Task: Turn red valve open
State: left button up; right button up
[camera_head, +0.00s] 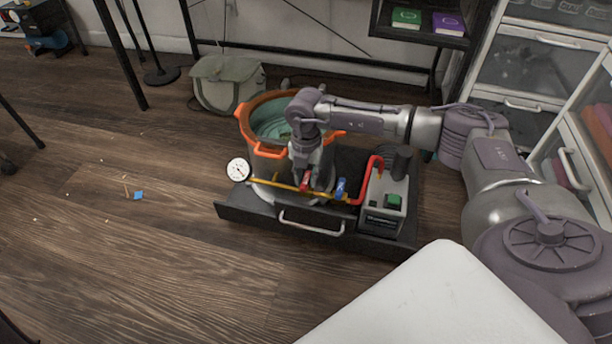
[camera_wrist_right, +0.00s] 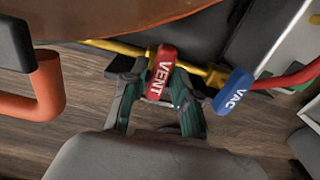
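The red valve handle (camera_wrist_right: 161,72), marked VENT, sits on a yellow pipe (camera_wrist_right: 120,47) in the right wrist view. It also shows in the head view (camera_head: 304,183), at the front of the pot. My right gripper (camera_wrist_right: 155,88) is at the handle, one finger on each side of it. The fingers are spread, with a gap on the left of the handle; the right finger is close to it, and I cannot tell whether it touches. In the head view the gripper (camera_head: 305,168) points down over the pipe. My left gripper is not in view.
A blue VAC handle (camera_wrist_right: 234,91) is just right of the red one. An orange-rimmed pot (camera_head: 262,166), a gauge (camera_head: 237,169) and a pump (camera_head: 384,203) share a black tray (camera_head: 262,214) on the floor. The floor at left is mostly clear.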

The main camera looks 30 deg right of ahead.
grip_shut()
